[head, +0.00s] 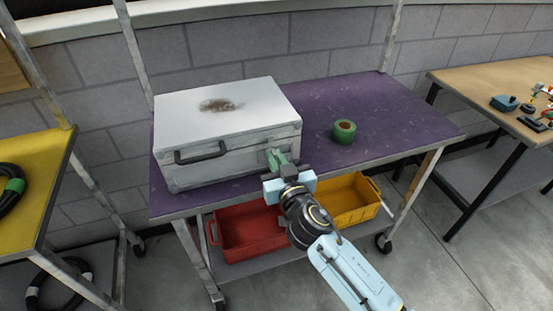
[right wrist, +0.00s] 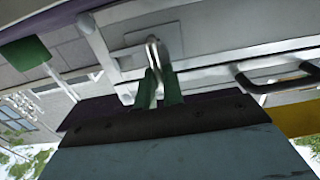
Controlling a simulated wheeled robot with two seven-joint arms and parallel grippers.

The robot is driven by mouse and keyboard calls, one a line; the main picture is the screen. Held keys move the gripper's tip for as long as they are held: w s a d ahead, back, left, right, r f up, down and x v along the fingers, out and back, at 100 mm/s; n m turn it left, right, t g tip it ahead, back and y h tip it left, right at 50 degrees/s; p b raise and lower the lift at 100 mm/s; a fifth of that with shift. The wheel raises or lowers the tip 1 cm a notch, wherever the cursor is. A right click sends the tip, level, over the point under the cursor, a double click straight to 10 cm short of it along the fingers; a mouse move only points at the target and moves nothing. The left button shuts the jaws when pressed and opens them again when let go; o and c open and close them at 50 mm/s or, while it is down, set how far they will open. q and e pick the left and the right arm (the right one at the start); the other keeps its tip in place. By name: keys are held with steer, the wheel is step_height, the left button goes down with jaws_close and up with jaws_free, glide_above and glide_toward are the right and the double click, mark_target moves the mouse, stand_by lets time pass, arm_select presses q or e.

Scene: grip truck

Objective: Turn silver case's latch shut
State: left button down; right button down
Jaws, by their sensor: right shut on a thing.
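The silver case (head: 225,110) sits closed on the left part of the purple cart top, its lid down with a brown stain on it. Its dark handle (head: 201,153) is on the front face and also shows in the right wrist view (right wrist: 278,80). My right gripper (head: 276,158) is at the right end of the case's front. In the right wrist view its green fingers (right wrist: 160,86) are shut on the small metal latch (right wrist: 153,50) against the case front. The fingers partly hide the latch, so its exact angle is hard to tell. My left gripper is not in view.
A green tape roll (head: 344,131) stands on the purple cart top (head: 390,120), right of the case. A red bin (head: 245,232) and a yellow bin (head: 350,200) are on the shelf below. Other tables stand at left and right.

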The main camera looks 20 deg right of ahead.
steer(key=n, duration=0.4)
steer(key=shift+a+n, duration=0.3)
steer(key=shift+n, duration=0.1)
steer(key=n, duration=0.4)
steer(key=shift+a+f+n, duration=0.2)
steer(key=shift+a+n, duration=0.05)
steer(key=shift+n, duration=0.05)
steer(key=n, duration=0.4)
steer(key=shift+a+f+n, duration=0.15)
steer(key=shift+f+n, duration=0.1)
steer(key=shift+n, duration=0.05)
steer(key=shift+f+n+p, duration=0.15)
steer(key=shift+n+p, duration=0.05)
steer(key=shift+n, duration=0.8)
steer(key=shift+f+n+p, duration=0.15)
steer(key=shift+n, duration=0.85)
steer(key=c, duration=1.5)
jaws_free()
